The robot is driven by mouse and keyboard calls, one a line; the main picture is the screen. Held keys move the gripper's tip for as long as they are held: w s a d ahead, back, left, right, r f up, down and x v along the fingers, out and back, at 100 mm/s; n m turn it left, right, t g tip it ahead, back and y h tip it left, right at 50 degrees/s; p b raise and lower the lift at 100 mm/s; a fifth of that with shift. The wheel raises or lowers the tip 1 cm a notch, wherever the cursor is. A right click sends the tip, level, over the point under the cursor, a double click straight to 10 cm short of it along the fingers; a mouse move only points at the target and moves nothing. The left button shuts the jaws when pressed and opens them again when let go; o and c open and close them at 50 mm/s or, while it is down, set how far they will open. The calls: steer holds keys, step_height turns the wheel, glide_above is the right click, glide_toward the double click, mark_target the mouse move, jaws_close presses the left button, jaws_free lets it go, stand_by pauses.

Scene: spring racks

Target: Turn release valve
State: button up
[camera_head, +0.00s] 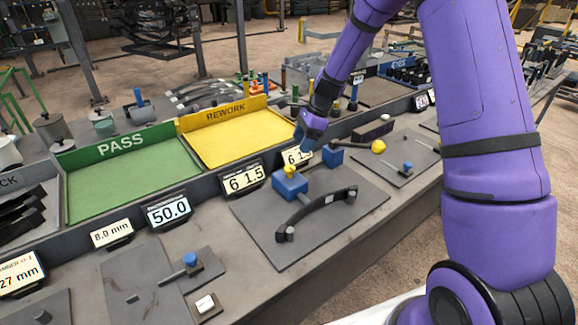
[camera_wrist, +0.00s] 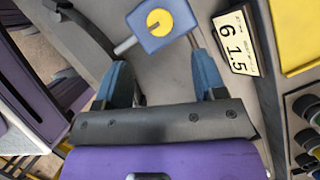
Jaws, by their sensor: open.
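No part is labelled as the release valve. A blue block with a yellow round knob on top (camera_head: 290,183) sits on a grey fixture plate (camera_head: 355,213), beside a dark curved bar (camera_head: 318,210). The wrist view shows the same kind of blue block and yellow knob (camera_wrist: 159,22), with a small rod out of its side. My gripper (camera_head: 303,147) is just above and behind this block in the head view. In the wrist view my gripper (camera_wrist: 160,62) is open with nothing between its blue fingers. The block lies beyond the fingertips, and I cannot tell the exact gap.
Number signs such as 6 1.5 (camera_head: 243,180) line the bench. Green PASS (camera_head: 130,175) and yellow REWORK (camera_head: 235,140) trays lie behind.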

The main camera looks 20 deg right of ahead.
mark_target(290, 168)
steer(key=x, duration=1)
steer(key=c, duration=0.9)
